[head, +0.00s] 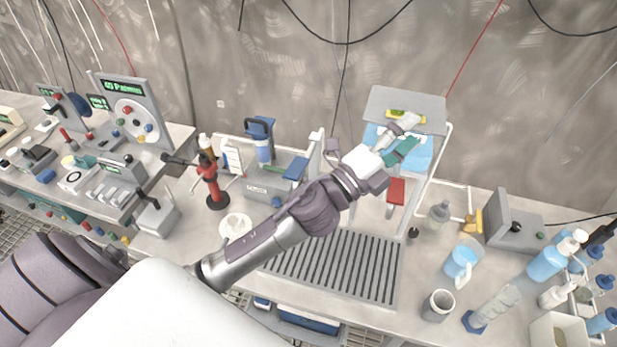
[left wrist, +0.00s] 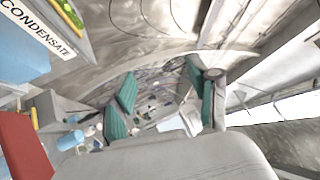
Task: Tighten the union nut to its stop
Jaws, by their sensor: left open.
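My left gripper (head: 402,138) is open in front of the blue-and-grey condensate tank (head: 376,134), its fingers spread and nothing seen between them. In the left wrist view its two teal-padded fingers (left wrist: 166,92) stand wide apart. A brass-coloured fitting (head: 472,222) sits at the end of a pale pipe on the right of the bench, beside a grey box. It may be the union nut, but it is too small to tell. The gripper is well to the left of and above this fitting. My right gripper is not in view.
A red block (head: 396,192) hangs below the tank; it also shows in the left wrist view (left wrist: 24,146). A slatted drain tray (head: 335,265) lies on the bench. A grey box (head: 514,222), a blue jug (head: 463,262) and several bottles stand at the right.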

